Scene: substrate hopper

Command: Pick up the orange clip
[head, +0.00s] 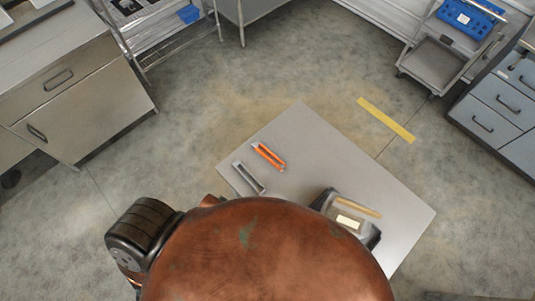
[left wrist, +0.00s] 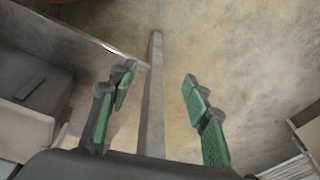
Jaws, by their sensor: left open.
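The orange clip (head: 268,156) is a narrow orange piece with pale ends, lying on the grey tabletop (head: 305,130) near its left corner. In the left wrist view my left gripper (left wrist: 159,75) is open, with green-padded fingers apart and nothing held between them. A thin grey bar (left wrist: 153,100) shows between the fingers; I cannot tell whether it is part of the table. The orange clip does not show in the left wrist view. Neither gripper can be seen in the head view, and my right gripper is in no view.
A similar grey clip (head: 248,178) lies beside the orange one. A dark, grey-topped unit (head: 352,218) is on the table's right part. The table's near side is hidden. Steel cabinets (head: 75,85), a cart (head: 437,62) and a drawer unit (head: 500,100) stand around. A yellow strip (head: 386,120) marks the floor.

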